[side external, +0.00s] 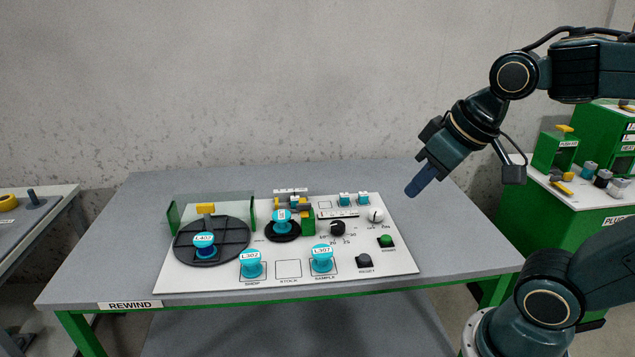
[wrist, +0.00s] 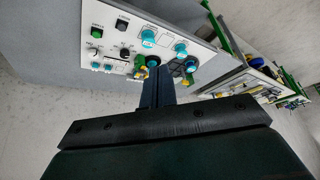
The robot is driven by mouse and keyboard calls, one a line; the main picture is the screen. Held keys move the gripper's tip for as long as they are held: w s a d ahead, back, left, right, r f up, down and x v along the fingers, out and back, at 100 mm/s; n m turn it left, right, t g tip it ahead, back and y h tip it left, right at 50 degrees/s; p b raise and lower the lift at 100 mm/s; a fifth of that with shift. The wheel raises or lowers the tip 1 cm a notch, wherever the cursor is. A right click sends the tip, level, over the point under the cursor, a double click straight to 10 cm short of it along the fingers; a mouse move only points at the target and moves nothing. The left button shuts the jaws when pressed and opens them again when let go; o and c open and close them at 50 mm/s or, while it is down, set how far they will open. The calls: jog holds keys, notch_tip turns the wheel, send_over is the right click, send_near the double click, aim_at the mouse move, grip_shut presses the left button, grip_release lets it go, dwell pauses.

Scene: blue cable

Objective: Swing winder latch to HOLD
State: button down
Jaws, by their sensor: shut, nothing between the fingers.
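The white winder panel (side external: 210,281) lies on the grey table. At its left is a black turntable (side external: 232,250) with a teal spool (side external: 204,241) and a yellow block (side external: 205,208) at its back edge. Right of it, a smaller black disc (side external: 285,239) carries another teal spool (side external: 282,219), with a green block and yellow parts (side external: 305,203) beside it. I cannot tell which part is the latch, and no HOLD marking is legible. My gripper (side external: 413,191) is shut and empty, in the air off the panel's right side. The wrist view shows its fingers (wrist: 158,90) pointing towards the panel.
Two teal spools (side external: 251,265) (side external: 322,259) stand at the panel's front. A black dial (side external: 337,228), white knob (side external: 376,215), green button (side external: 386,241) and black button (side external: 364,261) are at the right. A clear guard (side external: 225,207) stands behind the turntable. The table's right side is bare.

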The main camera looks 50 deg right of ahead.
aim_at(304, 213)
jog(key=w+d+f+m, duration=0.2)
jog(key=w+d, duration=0.3)
jog(key=w, duration=0.4)
jog(key=w+d+f+m, duration=0.1)
jog(key=w+d+f, duration=0.25)
jog(key=w, duration=0.65)
jog(key=w+d+f+m+t, duration=0.1)
jog(key=w+d+f+m, duration=0.1)
jog(key=w+d+f, duration=0.2)
jog(key=w+d+f+m, duration=0.2)
jog(key=w+d+f, duration=0.2)
jog(key=d+f, duration=0.5)
jog(key=shift+w+d+f+t+y, duration=0.25)
jog(key=shift+d+t+y, duration=0.15)
jog(key=shift+d, duration=0.5)
jog(key=x, duration=1)
jog(key=shift+w+a, duration=0.8)
jog(key=shift+a, duration=0.05)
jog(key=shift+w+a, duration=0.6)
